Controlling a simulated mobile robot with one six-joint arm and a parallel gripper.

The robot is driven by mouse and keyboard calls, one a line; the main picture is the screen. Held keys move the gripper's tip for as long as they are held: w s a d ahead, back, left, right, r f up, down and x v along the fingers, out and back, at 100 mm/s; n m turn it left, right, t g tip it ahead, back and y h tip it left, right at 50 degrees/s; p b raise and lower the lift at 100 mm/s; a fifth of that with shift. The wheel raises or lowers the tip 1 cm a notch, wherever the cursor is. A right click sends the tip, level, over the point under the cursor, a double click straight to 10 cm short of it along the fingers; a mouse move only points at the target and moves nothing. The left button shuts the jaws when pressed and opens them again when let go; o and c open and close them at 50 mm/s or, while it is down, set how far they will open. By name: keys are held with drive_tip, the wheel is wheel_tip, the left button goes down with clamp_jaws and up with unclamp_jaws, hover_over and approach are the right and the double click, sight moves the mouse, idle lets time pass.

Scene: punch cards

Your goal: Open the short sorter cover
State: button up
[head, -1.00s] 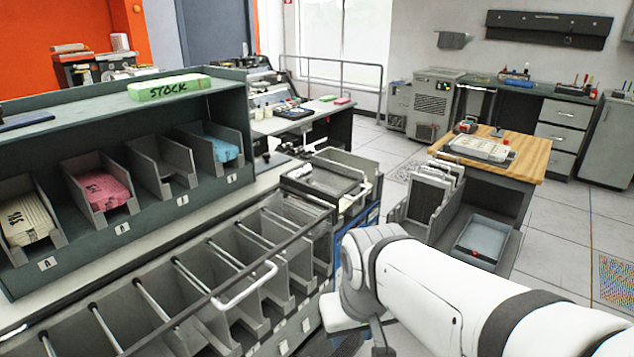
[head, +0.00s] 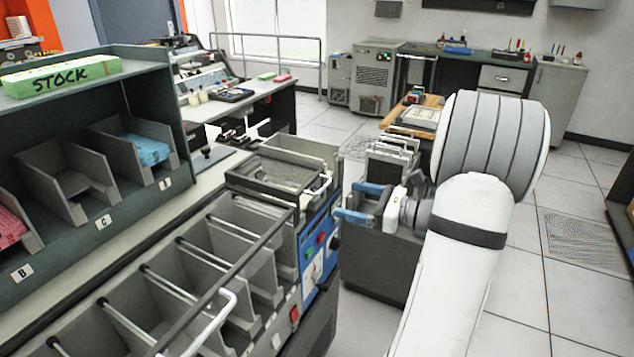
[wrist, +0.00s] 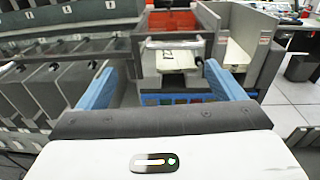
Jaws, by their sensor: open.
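The short sorter cover (head: 277,173) is a dark-framed clear panel lying flat over the box at the far end of the sorter in the head view. Its pale bar handle (head: 322,187) is on the right side, facing my gripper (head: 346,200). My gripper has blue fingers, spread open and empty, just right of the handle and apart from it. In the wrist view the handle (wrist: 173,44) shows ahead, between and beyond the fingers (wrist: 158,68).
The long sorter cover (head: 238,262) with its own handle (head: 215,322) lies over the pockets at front left. A blue control panel (head: 318,250) with buttons is below the short cover. A grey card rack (head: 392,160) stands close behind my gripper.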

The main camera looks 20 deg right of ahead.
drive_tip(key=w+a+m+t, duration=0.1)
drive_tip(key=w+a, duration=0.2)
drive_tip(key=w, duration=0.3)
drive_tip(key=shift+w+p, duration=0.3)
drive_tip(key=shift+w, duration=0.1)
drive_tip(key=shift+c, duration=0.2)
